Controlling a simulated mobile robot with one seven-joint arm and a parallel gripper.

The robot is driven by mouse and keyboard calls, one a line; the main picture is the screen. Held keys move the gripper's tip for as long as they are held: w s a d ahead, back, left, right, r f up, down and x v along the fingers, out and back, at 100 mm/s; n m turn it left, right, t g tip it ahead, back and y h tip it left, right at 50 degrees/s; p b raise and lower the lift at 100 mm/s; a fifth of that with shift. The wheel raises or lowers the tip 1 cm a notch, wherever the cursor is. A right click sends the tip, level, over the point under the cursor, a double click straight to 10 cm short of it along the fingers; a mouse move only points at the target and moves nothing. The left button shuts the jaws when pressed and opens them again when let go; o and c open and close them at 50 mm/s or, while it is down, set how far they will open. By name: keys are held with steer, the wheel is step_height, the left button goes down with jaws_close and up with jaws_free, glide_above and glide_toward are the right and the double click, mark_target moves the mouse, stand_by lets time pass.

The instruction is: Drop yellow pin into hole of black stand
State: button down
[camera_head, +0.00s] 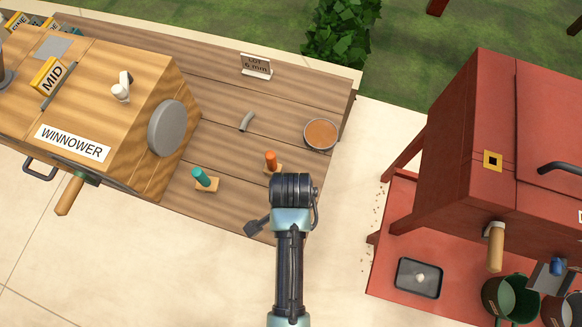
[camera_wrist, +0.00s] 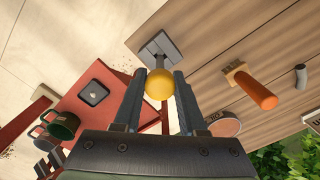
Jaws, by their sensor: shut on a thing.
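In the head view my gripper (camera_head: 291,190) hides the pin.
A bowl (camera_head: 320,135), a grey bent piece (camera_head: 245,121) and a sign (camera_head: 256,66) are farther back. The winnower (camera_head: 110,100) stands left; a red machine (camera_head: 460,150) stands right.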

steer(key=shift+f, duration=1.8)
steer(key=shift+f, duration=0.2)
steer(key=shift+c, duration=2.3)
jaws_free()
steer(key=shift+r, duration=0.15)
